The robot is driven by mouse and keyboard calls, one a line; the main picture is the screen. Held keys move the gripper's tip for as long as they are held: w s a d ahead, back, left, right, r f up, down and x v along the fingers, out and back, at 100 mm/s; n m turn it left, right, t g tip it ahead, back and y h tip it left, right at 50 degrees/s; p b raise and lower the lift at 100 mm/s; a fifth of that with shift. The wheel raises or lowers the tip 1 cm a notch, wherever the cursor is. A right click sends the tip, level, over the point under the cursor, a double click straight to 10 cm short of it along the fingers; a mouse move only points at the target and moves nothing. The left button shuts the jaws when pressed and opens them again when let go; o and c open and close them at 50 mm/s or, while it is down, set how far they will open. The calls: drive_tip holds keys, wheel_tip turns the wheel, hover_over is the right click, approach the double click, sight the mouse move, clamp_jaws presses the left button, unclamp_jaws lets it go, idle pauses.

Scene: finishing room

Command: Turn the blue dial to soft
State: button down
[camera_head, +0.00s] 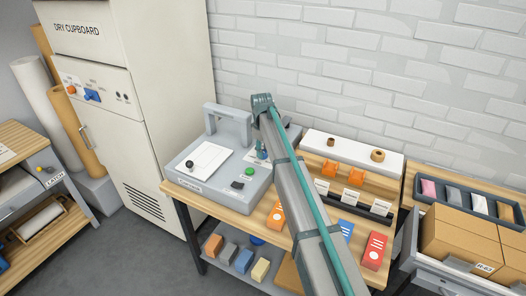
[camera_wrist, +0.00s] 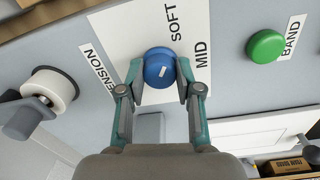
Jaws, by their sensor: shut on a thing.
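In the wrist view, the blue dial (camera_wrist: 160,66) is round with a short white mark on its face. It sits on a white plate (camera_wrist: 118,22) marked SOFT and MID; a partly hidden label ending in "ENSION" is at the left. SOFT is above the dial, MID to its right. My gripper (camera_wrist: 158,84) is shut on the dial, one finger on each side. The mark lies slanted near the dial's middle; I cannot tell surely which word it points to. In the head view, my gripper (camera_head: 262,152) is down at the grey machine (camera_head: 225,195), with the dial mostly hidden.
A green button (camera_wrist: 266,46) labelled BAND is to the right of the dial, and a white spool-like part (camera_wrist: 50,88) to its left. The dry cupboard (camera_head: 165,60) has its own blue knob (camera_head: 92,95). Orange parts and cards stand on the bench right of the machine.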

drive_tip(key=shift+n, duration=0.4)
drive_tip(key=c, duration=0.8)
unclamp_jaws()
drive_tip(key=shift+o, duration=0.2)
wheel_tip(320, 180, up, 12)
drive_tip(key=shift+s+a, duration=0.15)
drive_tip(key=shift+s, duration=0.05)
